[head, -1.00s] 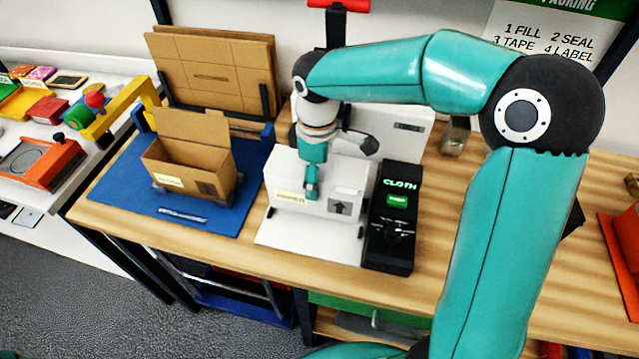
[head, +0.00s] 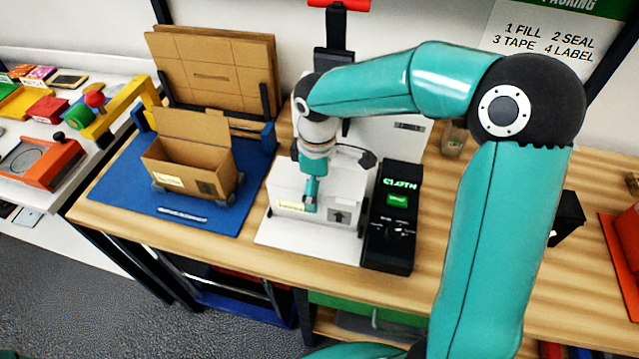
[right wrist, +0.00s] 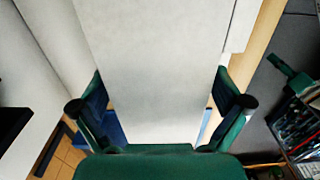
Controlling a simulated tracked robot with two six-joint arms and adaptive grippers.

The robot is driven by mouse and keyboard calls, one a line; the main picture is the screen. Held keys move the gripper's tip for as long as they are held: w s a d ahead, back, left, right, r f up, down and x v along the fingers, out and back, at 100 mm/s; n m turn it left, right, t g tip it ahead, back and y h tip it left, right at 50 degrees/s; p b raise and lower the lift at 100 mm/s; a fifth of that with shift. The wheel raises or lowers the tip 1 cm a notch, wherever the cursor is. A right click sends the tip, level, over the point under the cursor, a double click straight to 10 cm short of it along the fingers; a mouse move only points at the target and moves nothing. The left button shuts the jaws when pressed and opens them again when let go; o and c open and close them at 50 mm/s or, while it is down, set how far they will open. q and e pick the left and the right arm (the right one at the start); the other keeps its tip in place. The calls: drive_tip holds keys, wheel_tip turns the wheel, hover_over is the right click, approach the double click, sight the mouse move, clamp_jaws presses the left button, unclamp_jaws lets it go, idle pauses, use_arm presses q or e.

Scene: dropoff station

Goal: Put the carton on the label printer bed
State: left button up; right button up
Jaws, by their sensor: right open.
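The white carton (head: 343,190), with a yellow label and an arrow mark on its front, appears to rest on the label printer bed (head: 300,242), a white plate. It sits between small dark guides and left of the printer's black panel. My right gripper (head: 312,190) is over the carton from above, one finger down its front face. In the right wrist view the carton's pale surface (right wrist: 160,65) lies between the two green fingers, which are open on either side of it. The far finger is hidden in the head view. My left gripper is out of view.
The black panel (head: 390,235) with a green screen stands close at the carton's right. An open brown box (head: 190,165) sits on a blue mat (head: 130,195) to the left, with flat cardboard (head: 215,65) behind.

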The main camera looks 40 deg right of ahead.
wheel_tip(320, 180, up, 12)
drive_tip(key=shift+f, duration=0.15)
drive_tip(key=shift+r, duration=0.25)
idle(0.7)
